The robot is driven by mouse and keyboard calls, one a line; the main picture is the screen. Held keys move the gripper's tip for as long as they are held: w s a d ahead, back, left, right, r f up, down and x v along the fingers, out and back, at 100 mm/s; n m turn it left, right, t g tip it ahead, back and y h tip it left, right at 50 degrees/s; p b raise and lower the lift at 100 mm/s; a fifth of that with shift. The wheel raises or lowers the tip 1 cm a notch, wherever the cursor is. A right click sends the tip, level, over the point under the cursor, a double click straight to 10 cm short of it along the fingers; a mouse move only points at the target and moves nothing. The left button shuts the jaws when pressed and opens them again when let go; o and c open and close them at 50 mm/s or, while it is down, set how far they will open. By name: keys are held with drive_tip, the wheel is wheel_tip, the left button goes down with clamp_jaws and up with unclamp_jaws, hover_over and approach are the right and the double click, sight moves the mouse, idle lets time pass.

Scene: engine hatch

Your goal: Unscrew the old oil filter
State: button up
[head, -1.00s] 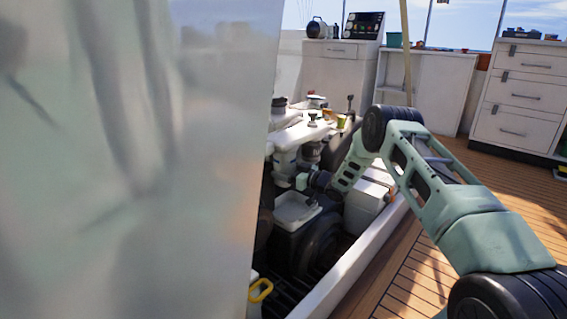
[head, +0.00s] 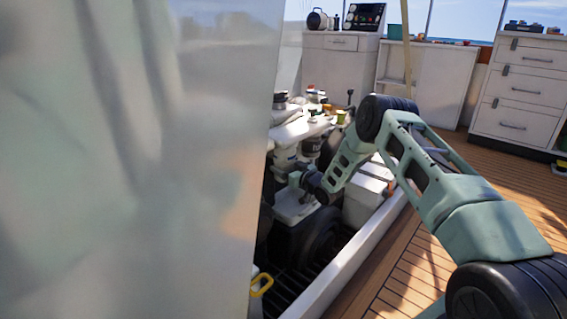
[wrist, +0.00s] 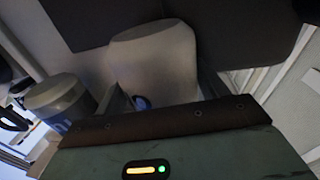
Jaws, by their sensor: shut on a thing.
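The oil filter, a pale grey-white cylinder (wrist: 152,62), fills the upper middle of the wrist view, set against a dark block. My gripper (wrist: 165,92) is shut on it, with a finger on each side of its near end. A small blue mark shows low on the cylinder. In the head view my arm reaches down into the engine hatch, and my gripper (head: 294,180) is small there, above a pale tray (head: 290,214). I cannot pick out the filter in the head view.
A large pale panel (head: 130,160) close to the camera blocks the left of the head view. The white hatch rim (head: 345,262) runs beside my arm. In the wrist view a second grey canister (wrist: 62,98) stands at left. Wooden deck (head: 400,275) lies open at right.

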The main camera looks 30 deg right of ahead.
drive_tip(key=shift+a, duration=0.1)
drive_tip(key=shift+a+m+h+p, duration=0.15)
drive_tip(key=shift+m+h+p, duration=0.35)
drive_tip(key=shift+h, duration=0.2)
drive_tip(key=shift+m+h, duration=0.9)
drive_tip(key=shift+h, duration=0.6)
drive_tip(key=o, duration=1.4)
drive_tip(key=shift+o, duration=0.2)
drive_tip(key=shift+d, duration=0.2)
